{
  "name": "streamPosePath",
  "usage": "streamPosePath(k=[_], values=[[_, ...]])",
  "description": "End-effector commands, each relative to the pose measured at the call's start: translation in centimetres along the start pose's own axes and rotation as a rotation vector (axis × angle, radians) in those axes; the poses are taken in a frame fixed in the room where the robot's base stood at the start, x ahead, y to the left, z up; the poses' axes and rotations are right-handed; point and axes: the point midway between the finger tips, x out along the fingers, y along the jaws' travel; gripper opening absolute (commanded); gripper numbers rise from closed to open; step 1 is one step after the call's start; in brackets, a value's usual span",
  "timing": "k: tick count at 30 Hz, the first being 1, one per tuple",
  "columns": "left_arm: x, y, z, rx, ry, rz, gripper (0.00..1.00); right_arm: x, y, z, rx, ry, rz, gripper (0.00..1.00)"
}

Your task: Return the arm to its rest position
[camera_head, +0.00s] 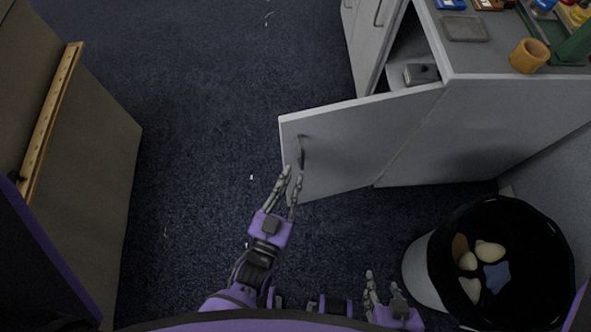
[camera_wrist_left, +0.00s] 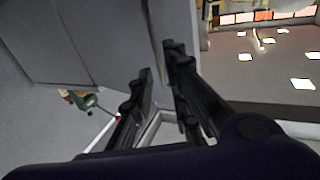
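My left gripper (camera_head: 291,176) is in the middle of the head view, pointing away from me. Its two fingers are apart and nothing shows between them; the left wrist view also shows a gap between the fingers (camera_wrist_left: 160,88). It is close to the edge of the open grey cabinet door (camera_head: 350,145), just below the door's handle (camera_head: 301,152). I cannot tell whether it touches the door. My right gripper (camera_head: 382,281) is low in the head view, left of the bin, with its fingers apart and empty.
The grey cabinet (camera_head: 480,130) stands at the right, with a box (camera_head: 421,74) inside and an orange cup (camera_head: 529,56) on top. A black-lined bin (camera_head: 425,275) holding several items is at the lower right. A brown cabinet (camera_head: 95,150) is at the left. Dark carpet (camera_head: 210,100) between is clear.

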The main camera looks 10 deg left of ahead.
Motion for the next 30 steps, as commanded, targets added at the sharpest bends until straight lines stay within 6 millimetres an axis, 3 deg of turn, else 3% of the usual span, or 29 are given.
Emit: streamPosePath(k=[17,24,26,30], values=[[-0.1,0.0,0.1,0.000,-0.002,0.001,0.15,0.0,0.0,-0.1,0.000,0.003,0.000,0.40],[0.4,-1.0,2.4,-0.018,-0.176,-0.010,0.15,0.0,0.0,-0.1,0.000,0.003,0.000,0.40],[-0.7,-2.2,3.5,-0.025,-0.274,-0.026,0.15,0.0,0.0,-0.1,0.000,0.003,0.000,0.40],[-6.9,-5.5,6.0,-0.044,-0.536,-0.075,0.15,0.0,0.0,-0.2,0.000,0.004,0.000,0.40]])
